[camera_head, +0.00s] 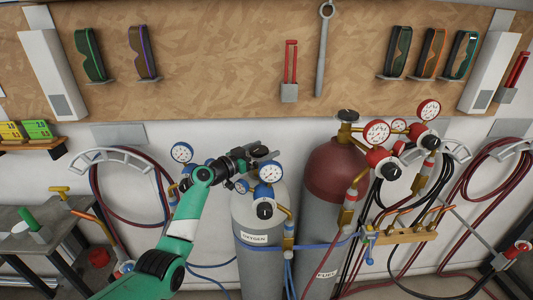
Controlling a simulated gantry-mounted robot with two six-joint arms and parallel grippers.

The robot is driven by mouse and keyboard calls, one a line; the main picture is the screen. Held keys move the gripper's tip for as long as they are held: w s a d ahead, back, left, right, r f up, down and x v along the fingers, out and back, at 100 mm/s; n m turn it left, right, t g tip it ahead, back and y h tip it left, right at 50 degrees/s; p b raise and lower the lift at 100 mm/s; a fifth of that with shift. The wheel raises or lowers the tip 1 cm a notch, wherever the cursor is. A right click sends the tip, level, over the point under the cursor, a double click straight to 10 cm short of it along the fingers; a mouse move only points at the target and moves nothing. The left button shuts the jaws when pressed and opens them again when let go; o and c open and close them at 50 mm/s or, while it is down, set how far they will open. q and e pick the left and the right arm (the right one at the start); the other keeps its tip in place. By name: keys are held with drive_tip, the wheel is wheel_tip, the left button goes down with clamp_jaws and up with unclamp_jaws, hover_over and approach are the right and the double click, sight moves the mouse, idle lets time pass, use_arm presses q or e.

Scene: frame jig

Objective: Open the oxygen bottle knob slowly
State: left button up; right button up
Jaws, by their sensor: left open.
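The grey oxygen bottle (252,222), labelled OXYGEN, stands upright in the middle. Blue-rimmed gauges and a regulator with a black dial (265,211) sit at its top. My left arm comes up from the bottom, and my left gripper (262,154) is at the top of this bottle, behind the gauge. It is open. The bottle's top knob is largely hidden among the dark gripper parts, so I cannot tell whether the fingers touch it or lie around it. My right gripper is not in view.
A red-topped fuel bottle (334,168) with a black knob (347,115) and red-rimmed gauges stands close on the right. Hoses hang on wall brackets at both sides. A torch rack (405,236) is at right. A metal table (50,228) is at left.

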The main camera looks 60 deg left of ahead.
use_arm(q)
drive_tip(key=shift+x, duration=0.8)
drive_tip(key=c, duration=1.3)
drive_tip(key=shift+o, duration=0.2)
drive_tip(key=n+y+p, duration=0.1)
drive_tip(key=p, duration=0.1)
drive_tip(key=shift+a+r+y+p, duration=0.1)
drive_tip(key=shift+a+y+p, duration=0.05)
drive_tip(key=shift+y+p, duration=0.2)
drive_tip(key=shift+s+g+y, duration=0.1)
drive_tip(key=shift+g+y, duration=0.2)
drive_tip(key=shift+y, duration=0.05)
drive_tip(key=shift+a+f, duration=0.1)
drive_tip(key=shift+f, duration=0.1)
drive_tip(key=o, duration=1.3)
drive_tip(key=shift+c, duration=0.2)
